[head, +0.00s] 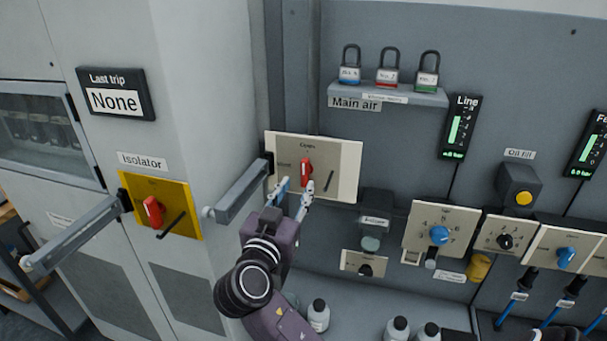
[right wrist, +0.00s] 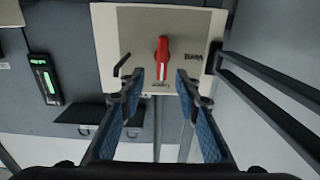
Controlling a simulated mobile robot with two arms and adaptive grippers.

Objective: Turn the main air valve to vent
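The main air valve is a pale plate (head: 345,170) under the "Main air" label (head: 355,104), with a red handle (head: 306,171) pointing roughly up and down. In the right wrist view the plate (right wrist: 200,20) appears upside down, with the red handle (right wrist: 162,57) upright and "Vent" lettering to its right. My right gripper (head: 292,186) is open just in front of the valve. In the wrist view its fingertips (right wrist: 160,82) stand either side of the handle's near end; contact cannot be told. My left gripper is not in view.
A grey bar (head: 240,190) sticks out left of the valve. The yellow isolator (head: 183,207) has its own red handle (head: 153,211). A shelf (head: 388,94) with three padlocks is above right. Several bottles (head: 318,316) stand below, and more knobs (head: 439,235) are at right.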

